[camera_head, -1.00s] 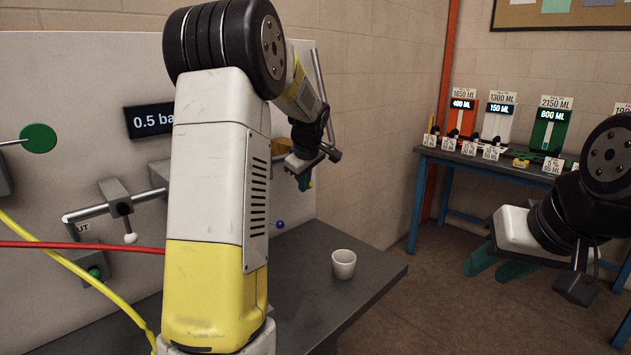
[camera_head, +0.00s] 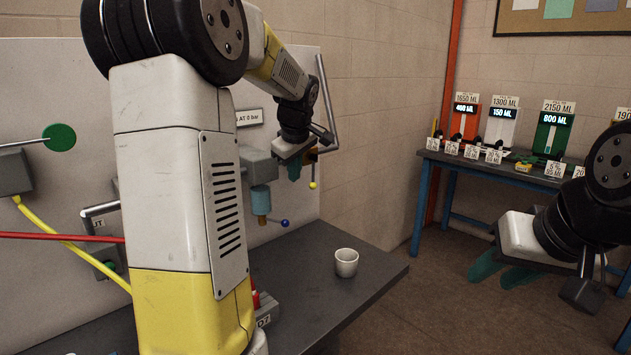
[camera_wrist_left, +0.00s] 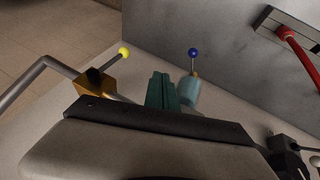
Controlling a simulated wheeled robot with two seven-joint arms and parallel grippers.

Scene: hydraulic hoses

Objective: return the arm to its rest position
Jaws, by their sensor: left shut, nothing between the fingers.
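My left arm rises across the left middle of the head view and bends over at the top. My left gripper (camera_head: 294,171) hangs in front of the panel, its green fingers small and pointing down. In the left wrist view its fingers (camera_wrist_left: 162,90) are together, with nothing between them. My right gripper (camera_head: 503,269) is at the right of the head view, over the floor. Its two green fingers are spread apart and empty. My left arm hides part of the panel and the bench.
A blue-knobbed valve (camera_head: 285,223) and a yellow-knobbed valve (camera_head: 313,185) are close to my left gripper. A white cup (camera_head: 346,262) stands on the grey bench (camera_head: 375,270). Red (camera_head: 60,237) and yellow hoses (camera_head: 70,248) cross at left. A blue table (camera_head: 446,160) stands at the back right.

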